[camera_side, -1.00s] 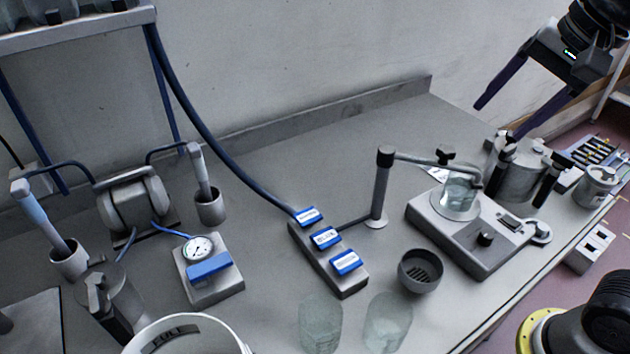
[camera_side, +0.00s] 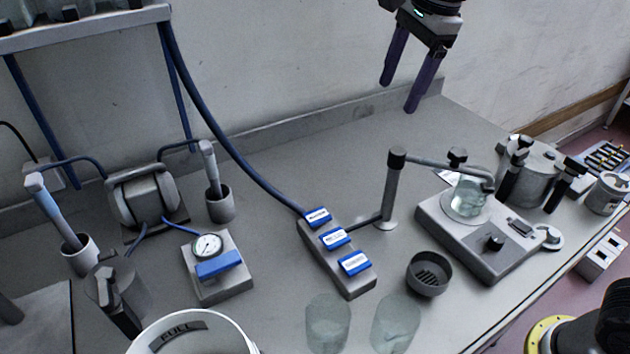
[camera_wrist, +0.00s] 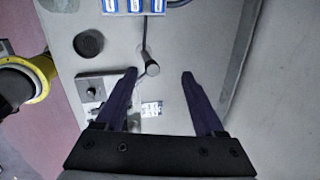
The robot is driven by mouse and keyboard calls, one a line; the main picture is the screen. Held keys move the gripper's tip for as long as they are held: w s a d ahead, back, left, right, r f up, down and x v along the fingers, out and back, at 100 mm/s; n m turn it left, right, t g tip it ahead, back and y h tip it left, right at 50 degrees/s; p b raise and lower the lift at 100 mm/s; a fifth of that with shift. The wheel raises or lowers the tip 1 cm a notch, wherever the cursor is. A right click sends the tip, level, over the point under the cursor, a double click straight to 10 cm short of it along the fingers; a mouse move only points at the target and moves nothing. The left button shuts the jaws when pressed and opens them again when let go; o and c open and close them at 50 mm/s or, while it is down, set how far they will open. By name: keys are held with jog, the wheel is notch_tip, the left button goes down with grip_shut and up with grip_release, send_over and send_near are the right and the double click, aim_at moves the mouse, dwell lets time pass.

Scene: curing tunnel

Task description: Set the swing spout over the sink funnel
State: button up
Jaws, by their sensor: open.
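The swing spout (camera_side: 440,164) is a grey arm on an upright post with a dark cap. It points right, with its end over a glass beaker (camera_side: 470,195) on a flat grey device. The sink funnel (camera_side: 429,274), a dark round cup with a slotted bottom, stands in front of the post, away from the spout's end. My gripper (camera_side: 398,97) is open and empty, high above the back of the bench. In the wrist view, my gripper (camera_wrist: 159,74) has the post's cap (camera_wrist: 152,69) between its fingertips in line of sight; the funnel (camera_wrist: 88,43) is upper left.
A valve block (camera_side: 335,262) with blue labels sits left of the post, joined by a pipe and a blue hose (camera_side: 230,145). Two glass beakers stand at the front. A steel pot (camera_side: 535,175) and black-handled clamps stand at right.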

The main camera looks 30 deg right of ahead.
jog(key=w+a+f+g, duration=0.1)
jog(key=w+a+f, duration=0.1)
jog(key=f, duration=0.4)
jog(key=w+a+f, duration=0.2)
jog(key=a+f, duration=0.3)
jog(key=f, duration=0.1)
jog(key=w+a+f+g, duration=0.1)
jog(key=w+a+f, duration=0.1)
jog(key=a+f, duration=0.2)
jog(key=shift+w+a+f+n+g+h, duration=0.1)
jog(key=shift+f+n+g+h, duration=0.1)
jog(key=shift+f, duration=0.4)
jog(key=shift+w+a+f+n+g+h, duration=0.1)
jog(key=shift+f+n+h, duration=0.1)
jog(key=shift+f, duration=1.05)
